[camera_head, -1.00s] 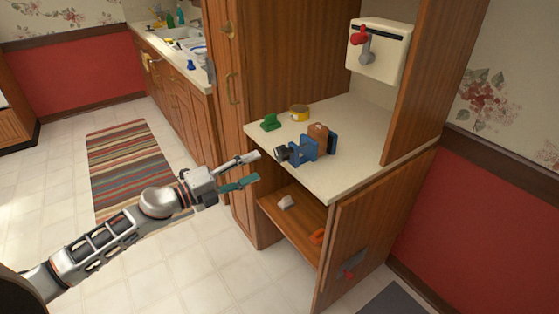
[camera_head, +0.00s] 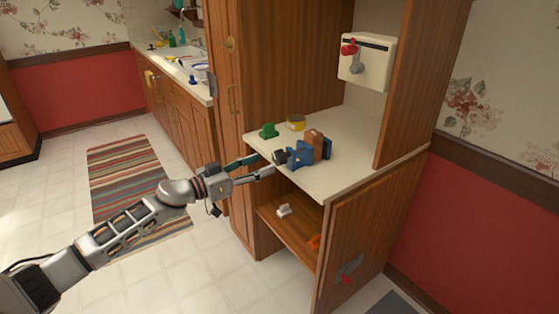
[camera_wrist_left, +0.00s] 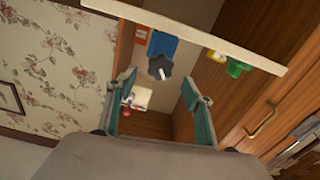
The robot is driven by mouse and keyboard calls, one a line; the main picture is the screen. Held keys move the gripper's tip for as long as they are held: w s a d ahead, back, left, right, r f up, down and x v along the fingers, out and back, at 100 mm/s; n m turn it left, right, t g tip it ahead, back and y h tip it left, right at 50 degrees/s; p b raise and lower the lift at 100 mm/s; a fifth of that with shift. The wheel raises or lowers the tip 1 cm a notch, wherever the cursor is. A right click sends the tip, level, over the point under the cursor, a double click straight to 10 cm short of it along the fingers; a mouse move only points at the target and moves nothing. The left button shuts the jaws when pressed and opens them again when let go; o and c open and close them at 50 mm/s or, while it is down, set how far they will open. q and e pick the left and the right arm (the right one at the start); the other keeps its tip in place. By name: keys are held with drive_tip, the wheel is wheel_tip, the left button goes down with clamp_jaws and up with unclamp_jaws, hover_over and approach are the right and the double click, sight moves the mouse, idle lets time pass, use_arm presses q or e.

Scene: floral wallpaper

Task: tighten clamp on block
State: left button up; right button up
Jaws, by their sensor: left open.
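The blue clamp (camera_head: 301,155) lies on the beige counter with its dark knob (camera_head: 279,157) facing my left gripper. A brown wooden block (camera_head: 316,141) sits between its blue jaws; I cannot tell how tightly. My left gripper (camera_head: 265,166) is open and empty, its fingertips just short of the knob at the counter's front edge. In the left wrist view the clamp (camera_wrist_left: 163,45) and its knob (camera_wrist_left: 160,66) show above and between the open fingers (camera_wrist_left: 160,88). The block (camera_wrist_left: 141,34) is mostly hidden there. My right gripper is not in view.
A green object (camera_head: 268,131) and a yellow roll (camera_head: 296,123) stand behind the clamp on the counter (camera_head: 350,165). A lower shelf (camera_head: 292,229) holds a white item (camera_head: 284,211) and an orange one (camera_head: 314,242). A white wall box (camera_head: 366,65) with a red-tipped lever hangs above.

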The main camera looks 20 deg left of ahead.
sight(275, 159)
use_arm(q)
drive_tip(key=b+x, duration=0.1)
drive_tip(key=x, duration=0.6)
drive_tip(key=shift+w+d, duration=0.2)
drive_tip(key=shift+w, duration=0.05)
drive_tip(key=c, duration=1.1)
